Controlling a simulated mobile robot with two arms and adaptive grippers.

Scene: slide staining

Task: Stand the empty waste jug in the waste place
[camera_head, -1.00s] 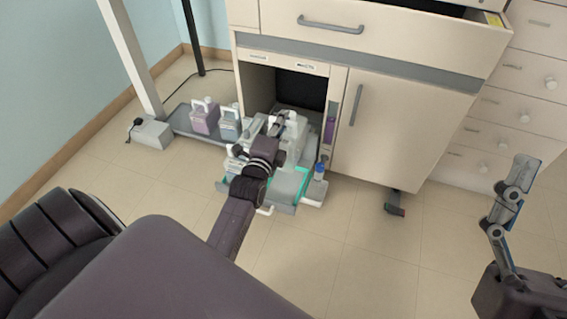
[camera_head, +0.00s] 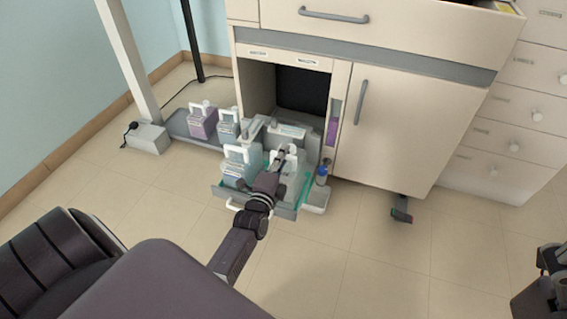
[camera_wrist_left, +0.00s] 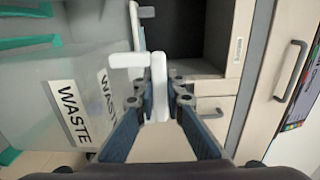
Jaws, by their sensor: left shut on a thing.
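My left gripper (camera_head: 283,157) is shut on the white handle of a pale jug, the waste jug (camera_head: 272,160). The white handle (camera_wrist_left: 157,85) shows between the fingers in the left wrist view. The jug is over the front right part of the pull-out tray (camera_head: 257,204), by a teal-edged place (camera_head: 304,188). My arm hides its base, so I cannot tell whether it touches the tray. In the left wrist view, a translucent surface at left bears WASTE labels (camera_wrist_left: 69,112). A dark part of my right arm (camera_head: 548,285) shows at the right edge; its finger state is unclear.
A jug with bluish contents (camera_head: 241,165) stands at the tray's left. A purple jug (camera_head: 203,121) and a blue-grey jug (camera_head: 228,125) stand on a low shelf behind it. A blue-topped bottle (camera_head: 322,172) is at right.

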